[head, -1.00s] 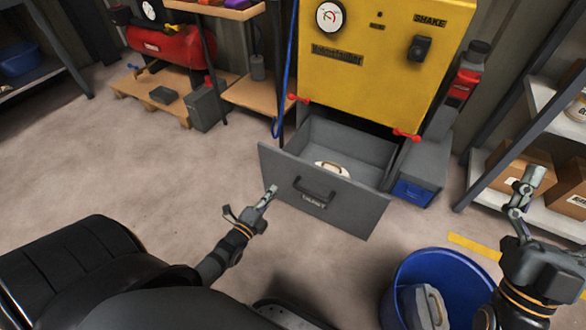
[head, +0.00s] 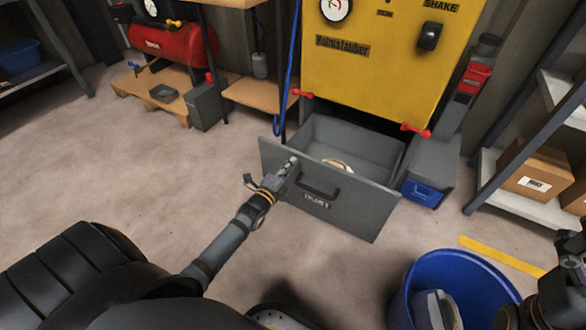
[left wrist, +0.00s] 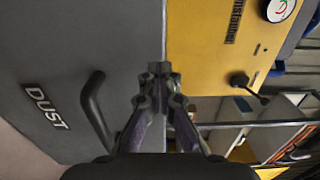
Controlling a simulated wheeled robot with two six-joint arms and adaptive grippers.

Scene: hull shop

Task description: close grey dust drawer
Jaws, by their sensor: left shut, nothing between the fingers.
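The grey dust drawer (head: 340,212) is pulled out below the yellow machine (head: 385,60). Its front has a black handle (head: 318,188) and a DUST label, which also shows in the left wrist view (left wrist: 45,107). A pale round object (head: 338,164) lies inside, partly hidden by the drawer front. My left gripper (head: 291,163) is shut and empty, at the drawer front left of the handle. It also shows in the left wrist view (left wrist: 158,70), beside the handle; I cannot tell whether it touches the front. My right gripper is mostly cut off at the right edge, its fingers not clear.
A blue bucket (head: 455,285) with a grey item inside stands on the floor at the front right. A grey box with a blue drawer (head: 423,193) stands right of the dust drawer. Shelves with boxes (head: 535,175) are farther right. The floor at left is clear.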

